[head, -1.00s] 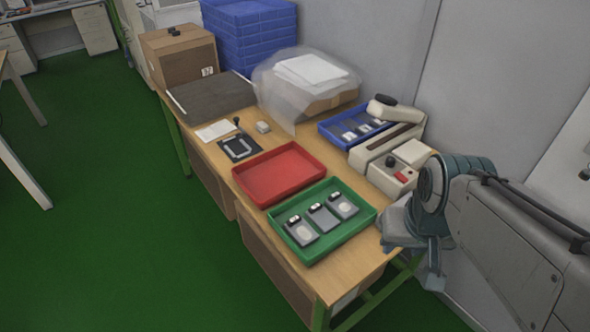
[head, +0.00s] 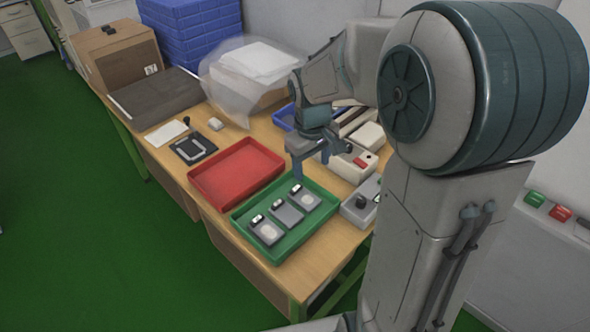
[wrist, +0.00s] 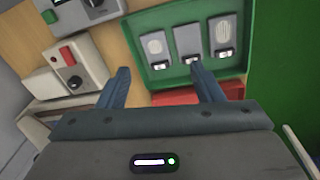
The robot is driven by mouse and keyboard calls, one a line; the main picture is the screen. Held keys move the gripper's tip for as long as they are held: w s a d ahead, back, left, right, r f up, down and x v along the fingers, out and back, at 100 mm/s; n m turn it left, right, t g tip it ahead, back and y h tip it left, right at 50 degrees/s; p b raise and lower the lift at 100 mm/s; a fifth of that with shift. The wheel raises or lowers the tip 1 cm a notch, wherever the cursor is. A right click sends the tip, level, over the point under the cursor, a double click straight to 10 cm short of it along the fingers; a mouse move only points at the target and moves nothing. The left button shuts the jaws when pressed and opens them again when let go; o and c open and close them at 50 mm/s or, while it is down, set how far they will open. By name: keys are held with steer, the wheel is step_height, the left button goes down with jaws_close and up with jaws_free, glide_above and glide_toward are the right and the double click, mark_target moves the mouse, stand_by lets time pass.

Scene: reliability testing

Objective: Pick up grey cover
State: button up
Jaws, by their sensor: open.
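Three grey flat pieces lie in a row in the green tray (head: 310,232): a near one (head: 266,233), a middle one (head: 287,212) and a far one (head: 305,198). The near and far ones show a pale oval; each has a small black-and-white end. I cannot tell which is the grey cover. In the wrist view, the row (wrist: 187,40) lies beyond my fingers.
A red tray (head: 235,172) sits left of the green one. A white device with a red button (head: 352,162) and a grey box with a black knob (head: 362,207) stand to the right. A blue tray (head: 284,118) is partly hidden behind my arm. The table's front corner is clear.

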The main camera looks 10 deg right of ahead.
steer(key=w+f+n, duration=0.2)
steer(key=w+f, duration=0.2)
steer(key=w, duration=0.2)
glide_above(304, 197)
steer(key=shift+g+y, duration=0.3)
steer(key=shift+g, duration=0.1)
step_height(304, 197, down, 9)
steer(key=shift+d+f+p, duration=0.15)
steer(key=shift+p, duration=0.2)
steer(key=shift+f+p, duration=0.45)
steer(key=shift+f, duration=2.35)
steer(key=c, duration=0.6)
